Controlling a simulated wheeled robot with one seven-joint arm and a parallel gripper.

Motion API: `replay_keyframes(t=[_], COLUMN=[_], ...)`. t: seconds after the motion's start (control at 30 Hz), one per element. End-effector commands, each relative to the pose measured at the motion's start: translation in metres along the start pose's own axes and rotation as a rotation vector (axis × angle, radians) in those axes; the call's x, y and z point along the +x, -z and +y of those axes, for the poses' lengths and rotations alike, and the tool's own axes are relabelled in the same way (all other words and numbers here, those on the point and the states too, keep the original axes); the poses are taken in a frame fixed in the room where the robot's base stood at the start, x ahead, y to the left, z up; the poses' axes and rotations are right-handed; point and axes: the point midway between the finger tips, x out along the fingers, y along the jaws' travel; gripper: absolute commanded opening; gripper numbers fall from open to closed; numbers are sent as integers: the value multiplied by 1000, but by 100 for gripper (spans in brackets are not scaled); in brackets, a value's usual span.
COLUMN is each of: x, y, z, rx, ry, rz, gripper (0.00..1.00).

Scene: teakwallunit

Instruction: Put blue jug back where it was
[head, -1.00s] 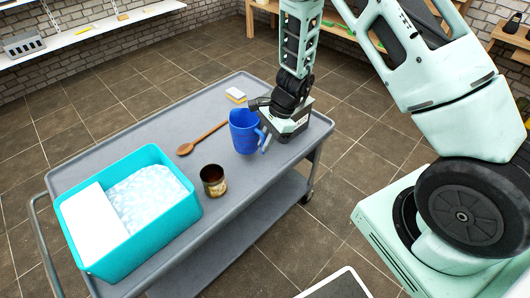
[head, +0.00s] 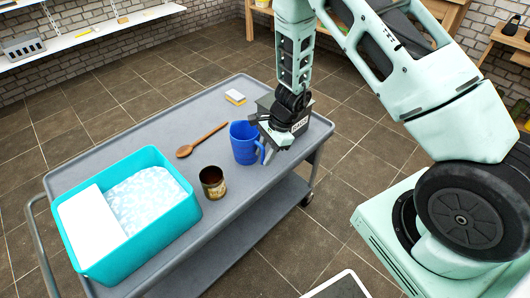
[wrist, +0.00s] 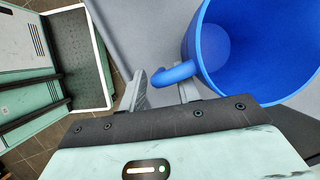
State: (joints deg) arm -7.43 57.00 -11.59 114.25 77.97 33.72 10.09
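The blue jug (head: 244,143) is upright over the grey cart (head: 222,101), near its right end; it looks level with the top, but I cannot tell if its base touches. Its handle points right, toward my gripper (head: 266,148). In the wrist view the jug (wrist: 250,60) fills the upper right. My gripper (wrist: 165,92) has one finger on each side of the handle (wrist: 172,74), with the right finger inside the handle loop. The far fingertip is partly hidden under the handle.
A rusty can (head: 212,182) stands left of the jug. A teal tub (head: 150,232) occupies the cart's left end. The cart's front edge runs close by the jug.

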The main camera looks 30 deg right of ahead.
Motion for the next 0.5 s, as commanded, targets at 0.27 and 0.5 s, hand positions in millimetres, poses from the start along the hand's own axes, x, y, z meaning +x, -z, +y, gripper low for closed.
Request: replay_keyframes(t=[0.27,0.5], x=[-9,-56], y=[-2,-2], z=[-1,-1], rx=[0,-1], ry=[2,4], rz=[1,0], gripper=[33,33])
